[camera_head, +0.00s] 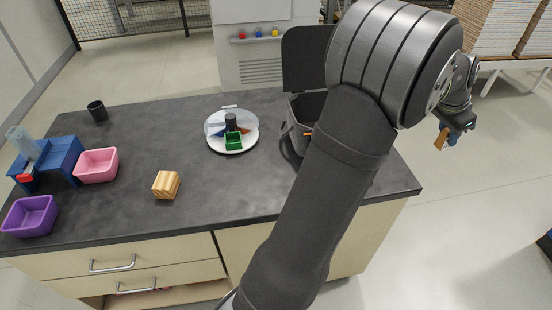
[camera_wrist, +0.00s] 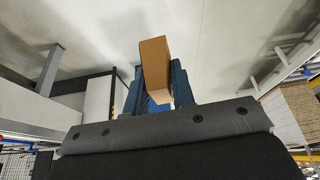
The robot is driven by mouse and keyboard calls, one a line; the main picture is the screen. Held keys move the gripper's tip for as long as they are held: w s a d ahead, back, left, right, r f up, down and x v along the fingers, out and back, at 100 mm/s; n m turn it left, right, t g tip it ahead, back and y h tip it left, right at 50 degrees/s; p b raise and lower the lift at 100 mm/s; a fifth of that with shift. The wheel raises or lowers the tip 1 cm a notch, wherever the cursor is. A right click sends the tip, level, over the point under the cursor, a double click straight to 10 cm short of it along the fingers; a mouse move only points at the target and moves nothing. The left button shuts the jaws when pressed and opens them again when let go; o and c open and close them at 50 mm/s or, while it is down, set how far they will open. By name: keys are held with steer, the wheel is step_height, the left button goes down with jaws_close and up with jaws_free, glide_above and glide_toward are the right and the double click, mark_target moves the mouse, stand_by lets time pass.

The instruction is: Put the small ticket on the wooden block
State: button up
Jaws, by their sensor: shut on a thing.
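The wooden block (camera_head: 166,185) is striped light wood and sits on the dark worktop (camera_head: 110,215), left of the middle. My gripper (camera_head: 446,137) is at the far right in the head view, off the worktop's right end and well away from the block. It is shut on a small orange-brown ticket (camera_head: 439,140). In the wrist view the ticket (camera_wrist: 155,65) stands up between the blue fingers (camera_wrist: 157,88).
A purple bin (camera_head: 30,217), a pink bin (camera_head: 96,166) and a blue stand (camera_head: 52,160) are at the left. A black cup (camera_head: 97,111) is behind them. A round white tray (camera_head: 216,143) holds a green box. A dark open container (camera_head: 297,120) stands behind my arm.

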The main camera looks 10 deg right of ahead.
steer(key=shift+w+a+r, duration=0.1)
steer(key=shift+w+r, duration=0.05)
steer(key=shift+r, duration=0.7)
steer(key=w+a+n+t, duration=0.1)
steer(key=w+a+n, duration=0.3)
steer(key=w+a, duration=0.95)
steer(key=n+t+y, duration=0.3)
steer(key=n+y, duration=0.2)
steer(key=n, duration=0.8)
glide_above(165, 175)
steer(key=s, duration=0.2)
step_height(165, 175, down, 12)
steer(key=shift+s+f, duration=0.1)
steer(key=shift+f, duration=2.1)
